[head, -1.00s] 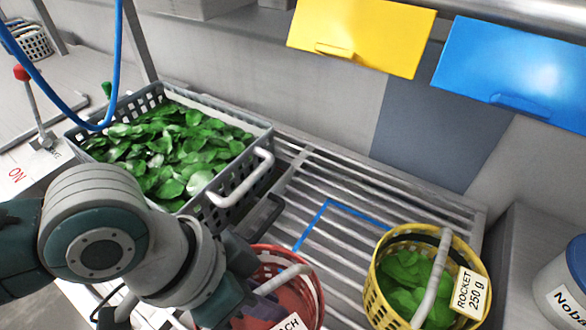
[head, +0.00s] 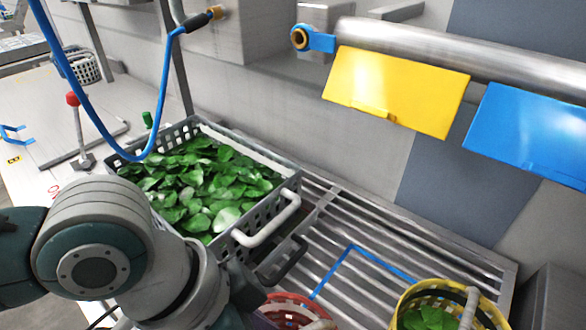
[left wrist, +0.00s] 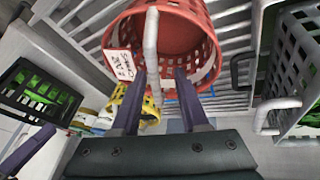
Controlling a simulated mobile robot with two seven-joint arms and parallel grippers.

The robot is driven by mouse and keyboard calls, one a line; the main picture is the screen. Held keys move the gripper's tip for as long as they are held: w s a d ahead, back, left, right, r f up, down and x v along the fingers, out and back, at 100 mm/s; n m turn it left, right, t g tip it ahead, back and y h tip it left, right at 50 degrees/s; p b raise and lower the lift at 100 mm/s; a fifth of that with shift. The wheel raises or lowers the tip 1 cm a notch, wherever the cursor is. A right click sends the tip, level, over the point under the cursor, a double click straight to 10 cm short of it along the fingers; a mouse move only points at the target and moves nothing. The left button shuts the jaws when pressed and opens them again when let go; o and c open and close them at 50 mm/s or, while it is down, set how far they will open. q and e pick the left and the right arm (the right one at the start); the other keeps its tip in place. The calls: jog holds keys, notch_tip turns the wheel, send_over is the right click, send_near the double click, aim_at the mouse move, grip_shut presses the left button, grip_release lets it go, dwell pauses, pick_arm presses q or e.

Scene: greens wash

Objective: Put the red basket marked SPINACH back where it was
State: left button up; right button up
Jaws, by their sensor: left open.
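The red basket (head: 290,303) shows only its far rim at the bottom edge of the head view. In the left wrist view the red basket (left wrist: 185,40) fills the top, with a pale handle and a white label too small to read surely. No leaves show in the visible part of its inside. My left gripper (left wrist: 165,78) is open, its two purple fingers spread at the basket's rim. The handle's end shows between the fingers; I cannot tell whether they touch it. A blue corner mark (head: 350,248) lies on the slatted rack. My right gripper is out of view.
A grey crate of leaves (head: 288,188) stands left on the slatted rack (head: 400,230). A yellow basket with leaves (head: 405,300) stands at right. Yellow (head: 400,85) and blue (head: 530,125) flaps hang behind. A blue hose (head: 85,110) loops above the crate. The rack inside the blue mark is bare.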

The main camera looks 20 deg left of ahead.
pick_arm(q)
jog(key=shift+t, duration=0.5)
jog(key=r, duration=0.3)
jog(key=s+r+p, duration=0.1)
jog(key=r, duration=0.2)
jog(key=s+a+r, duration=0.1)
jog(key=r, duration=0.2)
jog(key=shift+s, duration=0.2)
jog(key=shift+s+a+r+n+t+y, duration=0.3)
jog(key=shift+a+n+t, duration=0.1)
jog(key=shift+n, duration=0.5)
jog(key=s+a+n+y, duration=0.4)
jog(key=a, duration=0.4)
jog(key=shift+s+a+f, duration=0.2)
jog(key=shift+s+a, duration=0.05)
jog(key=shift+s, duration=0.15)
jog(key=shift+p, duration=0.3)
